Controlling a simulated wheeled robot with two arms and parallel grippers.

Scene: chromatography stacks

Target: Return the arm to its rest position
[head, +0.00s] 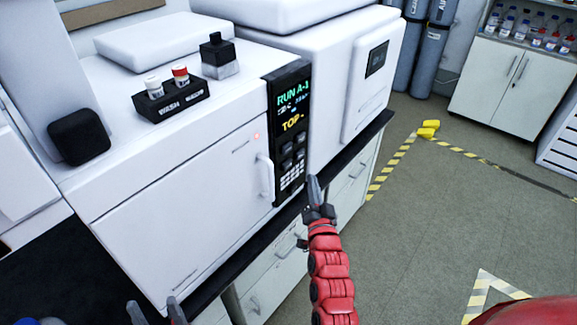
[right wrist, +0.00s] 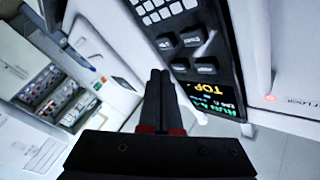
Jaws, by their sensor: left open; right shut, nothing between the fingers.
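My right gripper (head: 314,189) is at the end of the red arm (head: 330,275), in front of the white instrument's lower right edge. Its fingers are shut with nothing between them. In the right wrist view the two closed black fingers (right wrist: 160,85) stand before the dark control panel, apparently apart from it. My left gripper (head: 155,312) shows only its fingertips at the bottom edge, spread open and empty, low in front of the instrument.
The white instrument (head: 190,195) has a door handle (head: 265,177) and a lit control panel (head: 294,125) reading "TOP". A black wash rack (head: 170,107) holds two small bottles on top. The black bench edge (head: 350,150) runs below.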

